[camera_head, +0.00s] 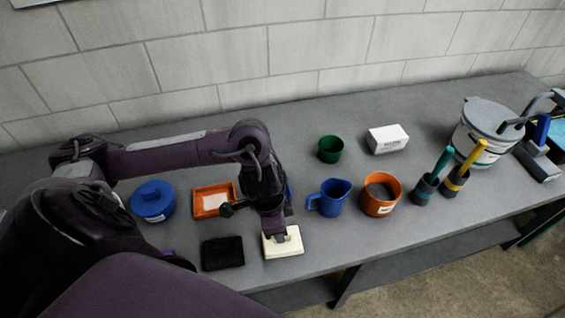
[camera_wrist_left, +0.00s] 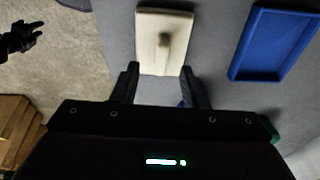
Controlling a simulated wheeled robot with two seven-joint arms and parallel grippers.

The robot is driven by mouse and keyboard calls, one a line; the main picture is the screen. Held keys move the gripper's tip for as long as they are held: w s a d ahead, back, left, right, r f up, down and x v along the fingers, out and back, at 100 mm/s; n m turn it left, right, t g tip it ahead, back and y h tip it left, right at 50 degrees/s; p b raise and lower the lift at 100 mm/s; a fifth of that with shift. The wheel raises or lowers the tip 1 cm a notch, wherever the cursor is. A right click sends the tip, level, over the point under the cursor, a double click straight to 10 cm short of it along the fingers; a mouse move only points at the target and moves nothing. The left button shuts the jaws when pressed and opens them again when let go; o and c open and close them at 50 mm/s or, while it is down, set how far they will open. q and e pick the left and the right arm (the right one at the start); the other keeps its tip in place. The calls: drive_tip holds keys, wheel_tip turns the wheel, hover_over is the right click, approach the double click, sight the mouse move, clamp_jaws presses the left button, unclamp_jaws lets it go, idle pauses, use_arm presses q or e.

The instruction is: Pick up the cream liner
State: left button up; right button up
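The cream liner (camera_head: 283,246) is a flat cream block near the front edge of the grey workbench. In the left wrist view the liner (camera_wrist_left: 153,27) shows a raised grip in its middle. My left gripper (camera_head: 281,236) points down over the liner and hides part of it in the head view. In the left wrist view my left gripper's fingers (camera_wrist_left: 160,84) are apart with nothing between them, and the liner lies beyond their tips. A dark gripper shape, apparently my right gripper (camera_wrist_left: 20,37), shows small over the floor at the wrist view's left edge.
A black tray (camera_head: 222,253) lies left of the liner, an orange tray (camera_head: 212,190) behind that. A blue tray (camera_wrist_left: 257,74) is beside the liner, mostly hidden in the head view. A blue pitcher (camera_head: 330,197) and orange pot (camera_head: 381,205) stand to the right. A blue lidded pot (camera_head: 153,199) stands left.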

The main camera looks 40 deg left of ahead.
use_arm(q)
drive_tip(key=shift+d+f, duration=0.25)
drive_tip(key=shift+f, duration=0.95)
drive_tip(key=shift+w+f, duration=0.3)
drive_tip(key=shift+f, duration=0.5)
drive_tip(key=shift+w+f, duration=0.15)
drive_tip(key=shift+f, duration=0.55)
drive_tip(key=c, duration=0.8)
clamp_jaws()
use_arm(e)
drive_tip(key=shift+s+d+r, duration=0.1)
drive_tip(key=shift+s+d, duration=0.05)
drive_tip(key=shift+s, duration=0.25)
